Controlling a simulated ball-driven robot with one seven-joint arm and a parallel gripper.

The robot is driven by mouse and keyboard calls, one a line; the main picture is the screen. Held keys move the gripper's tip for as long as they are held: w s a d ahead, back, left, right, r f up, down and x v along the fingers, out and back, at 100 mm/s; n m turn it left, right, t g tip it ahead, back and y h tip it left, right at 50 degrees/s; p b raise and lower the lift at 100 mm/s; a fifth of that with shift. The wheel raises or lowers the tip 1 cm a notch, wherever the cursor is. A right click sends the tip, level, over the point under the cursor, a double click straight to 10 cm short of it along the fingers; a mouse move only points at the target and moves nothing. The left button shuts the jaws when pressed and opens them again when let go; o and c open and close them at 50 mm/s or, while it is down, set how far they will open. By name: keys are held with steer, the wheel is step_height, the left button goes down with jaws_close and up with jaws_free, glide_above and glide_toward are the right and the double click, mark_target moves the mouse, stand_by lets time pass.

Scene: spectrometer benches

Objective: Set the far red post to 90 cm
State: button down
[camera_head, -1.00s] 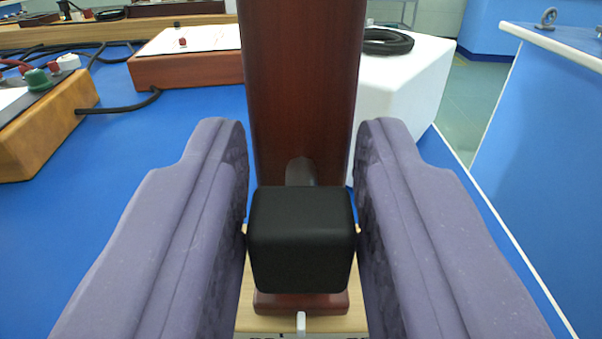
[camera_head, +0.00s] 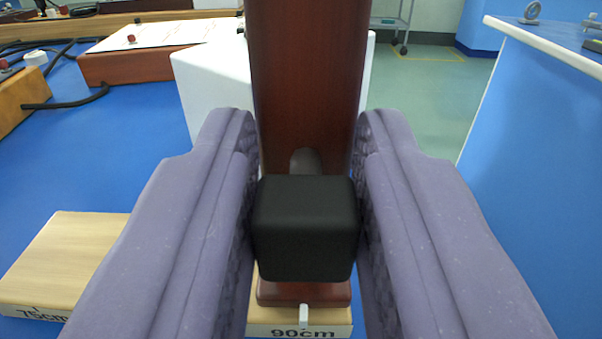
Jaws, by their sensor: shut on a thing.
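The red post (camera_head: 306,80) stands upright in the middle of the view, dark red-brown, with a black block (camera_head: 305,228) on its near side. My gripper (camera_head: 306,215) has its two purple fingers on either side of the black block, shut on it. A small white pointer (camera_head: 304,315) at the foot stands at the "90cm" label (camera_head: 303,333). A "75cm" label (camera_head: 43,315) shows on the rail at the left.
A white box (camera_head: 212,90) stands behind the post. A red-brown box with a white top (camera_head: 135,67) and a wooden box (camera_head: 18,100) with cables stand on the blue bench (camera_head: 120,150) at left. Another blue bench (camera_head: 545,140) is at right, across a floor gap.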

steer(key=c, duration=0.9)
jaws_free()
steer(key=shift+d, duration=0.35)
steer(key=shift+s+a, duration=0.1)
steer(key=shift+a, duration=0.05)
